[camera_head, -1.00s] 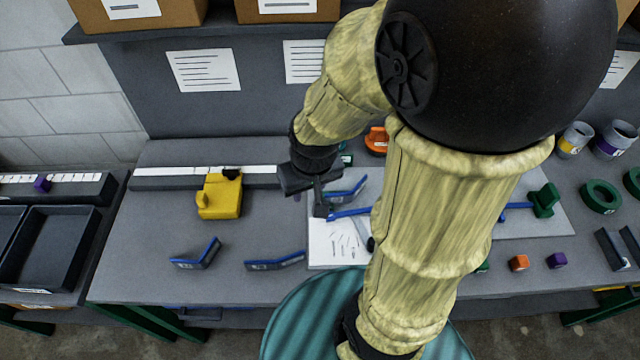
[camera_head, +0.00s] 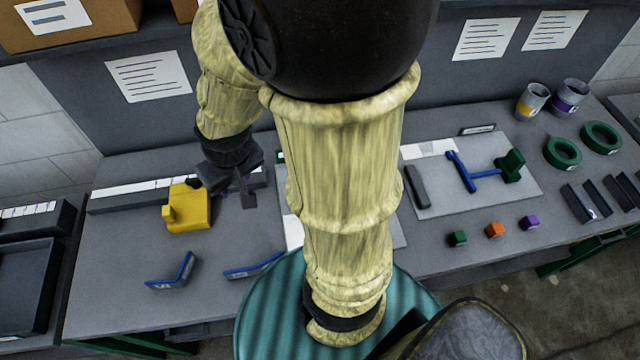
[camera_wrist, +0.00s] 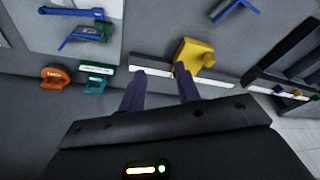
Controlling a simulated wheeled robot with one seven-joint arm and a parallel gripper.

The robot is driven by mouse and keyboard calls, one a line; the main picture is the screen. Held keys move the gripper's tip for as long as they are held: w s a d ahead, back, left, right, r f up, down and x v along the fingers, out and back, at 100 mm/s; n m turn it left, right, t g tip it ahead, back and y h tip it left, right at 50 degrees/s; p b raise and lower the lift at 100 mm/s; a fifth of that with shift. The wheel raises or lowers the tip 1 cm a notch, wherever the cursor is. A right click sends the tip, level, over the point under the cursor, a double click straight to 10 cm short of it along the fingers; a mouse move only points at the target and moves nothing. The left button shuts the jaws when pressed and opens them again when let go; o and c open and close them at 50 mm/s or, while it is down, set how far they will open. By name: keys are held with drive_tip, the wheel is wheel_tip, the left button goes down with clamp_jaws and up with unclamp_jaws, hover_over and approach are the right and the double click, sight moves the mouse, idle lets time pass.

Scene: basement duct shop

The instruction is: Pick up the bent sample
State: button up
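Two dark bent pieces with blue edges lie on the bench in the head view: a V-shaped one (camera_head: 172,274) at the left and a wider-angled one (camera_head: 255,266) to its right. Which is the bent sample I cannot tell. My gripper (camera_head: 247,192) is over the back of the bench, right of the yellow block. In the wrist view its fingers (camera_wrist: 160,86) are apart, with nothing between them.
The yellow block (camera_head: 188,208) stands in front of a white-marked strip (camera_head: 130,196). A pale board (camera_head: 440,200) holds a blue T-shaped piece and a green block. Orange (camera_wrist: 55,77) and green (camera_wrist: 94,78) items stand near my gripper. A dark tray (camera_head: 28,290) is at left.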

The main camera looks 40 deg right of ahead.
drive_tip(key=w+d+f+m+t+h+b, duration=0.1)
drive_tip(key=w+f+m+t+h+b, duration=0.3)
drive_tip(key=w, duration=0.6)
drive_tip(key=w+d+f+m+t+h+b, duration=0.1)
drive_tip(key=w+d+f+m+b, duration=0.1)
drive_tip(key=w+m, duration=0.65)
drive_tip(key=s+d+f+m+g+h+b, duration=0.45)
drive_tip(key=f+m+g+h, duration=0.3)
drive_tip(key=f, duration=0.25)
drive_tip(key=s+a+f+m+g, duration=0.1)
drive_tip(key=s+f+m+g, duration=0.1)
drive_tip(key=s+g, duration=0.4)
drive_tip(key=shift+s+a+f+m, duration=0.15)
drive_tip(key=shift+s+a+m, duration=0.15)
drive_tip(key=p+x, duration=0.1)
drive_tip(key=x, duration=1.1)
drive_tip(key=shift+p, duration=0.35)
drive_tip(key=shift+d, duration=0.15)
